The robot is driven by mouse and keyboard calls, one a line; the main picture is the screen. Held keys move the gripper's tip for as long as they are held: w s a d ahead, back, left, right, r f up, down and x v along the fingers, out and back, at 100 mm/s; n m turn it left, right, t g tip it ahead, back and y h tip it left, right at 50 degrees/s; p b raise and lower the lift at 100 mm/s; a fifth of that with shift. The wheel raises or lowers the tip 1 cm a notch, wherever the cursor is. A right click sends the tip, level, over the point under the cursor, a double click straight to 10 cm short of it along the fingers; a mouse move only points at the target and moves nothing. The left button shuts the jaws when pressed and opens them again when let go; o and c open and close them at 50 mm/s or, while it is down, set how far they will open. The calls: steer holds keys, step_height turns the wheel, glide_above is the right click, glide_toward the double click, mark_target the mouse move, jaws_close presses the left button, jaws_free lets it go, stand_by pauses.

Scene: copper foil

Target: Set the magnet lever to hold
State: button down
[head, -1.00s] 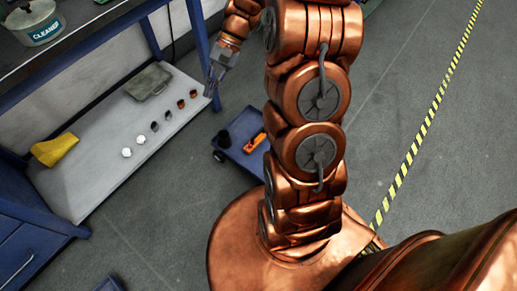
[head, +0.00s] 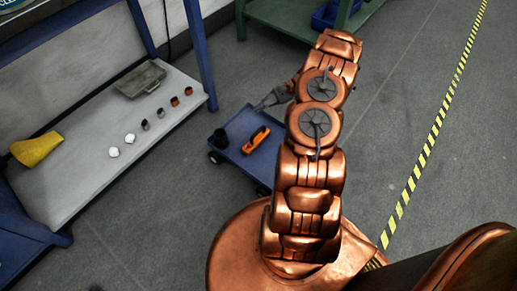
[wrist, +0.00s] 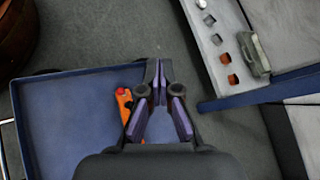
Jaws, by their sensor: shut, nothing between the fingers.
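I cannot pick out a magnet lever or its hold mark in either view. An orange tool (head: 256,140) lies on the blue cart (head: 239,162). In the wrist view the orange tool (wrist: 124,103) shows a red tip, partly hidden by my gripper. My gripper (head: 268,103) is near the cart's far edge in the head view, partly hidden by my arm. In the wrist view my gripper (wrist: 159,68) has its fingertips together, shut and empty, just right of the orange tool. Its height above the cart is hard to tell.
A black cup (head: 221,138) stands on the cart. The blue-framed bench's lower shelf (head: 85,190), at left, holds a grey tray (head: 140,80), several small parts and a yellow cloth (head: 37,149). A green bench (head: 288,22) stands behind. Floor right of my arm is clear.

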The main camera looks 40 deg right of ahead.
steer(key=s+d+f+m+t+b, duration=0.1)
steer(key=s+d+f+m+b, duration=0.1)
steer(key=f, duration=0.8)
steer(key=s+d+f+m+t+h+b, duration=0.1)
steer(key=s+d+f+m+t+b, duration=0.1)
steer(key=s+d+f+b, duration=0.2)
steer(key=s+d+f, duration=0.1)
steer(key=d+f, duration=0.2)
steer(key=f, duration=0.4)
steer(key=shift+s+d+t, duration=0.15)
steer(key=shift+s+t, duration=0.15)
steer(key=shift+s, duration=0.1)
steer(key=b+x, duration=0.3)
steer(key=x, duration=0.7)
steer(key=shift+w+f+b, duration=0.1)
steer(key=shift+w+b, duration=0.05)
steer(key=shift+b, duration=0.15)
steer(key=shift+w+a+r+b, duration=0.15)
steer(key=shift+a+r+b, duration=0.1)
steer(key=shift+a, duration=0.35)
steer(key=shift+w+a+r+b, duration=0.15)
steer(key=shift+a+r+b, duration=0.05)
steer(key=shift+a, duration=0.4)
steer(key=shift+w+a+r+b, duration=0.2)
steer(key=shift+a+b, duration=0.05)
steer(key=shift+a, duration=0.35)
steer(key=shift+r+p, duration=0.15)
steer(key=shift+p, duration=0.15)
